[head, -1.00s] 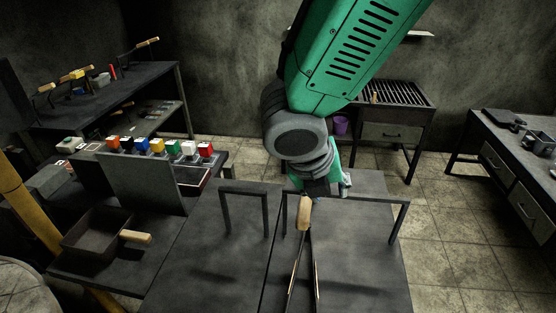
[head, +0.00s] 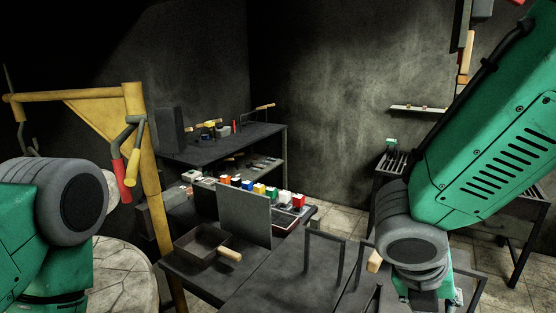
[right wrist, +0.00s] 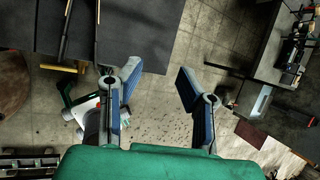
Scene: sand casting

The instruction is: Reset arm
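My right arm comes in from the right in the head view, and its wrist is low over the dark table (head: 262,286). My right gripper (right wrist: 157,82) is open in the right wrist view, with two blue-padded fingers wide apart and only floor between them. A corner of the dark table top (right wrist: 150,30) lies ahead of it to the upper left. My left arm shows at the left edge of the head view, bent downward. Its gripper is outside the picture.
A wooden-handled tool (head: 374,260) and upright metal frames (head: 340,262) stand by my right wrist. A pan (head: 196,247), colored blocks (head: 258,188) and an upright plate (head: 244,216) are left of it. A yellow post (head: 160,215) with hanging handles is near my left arm.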

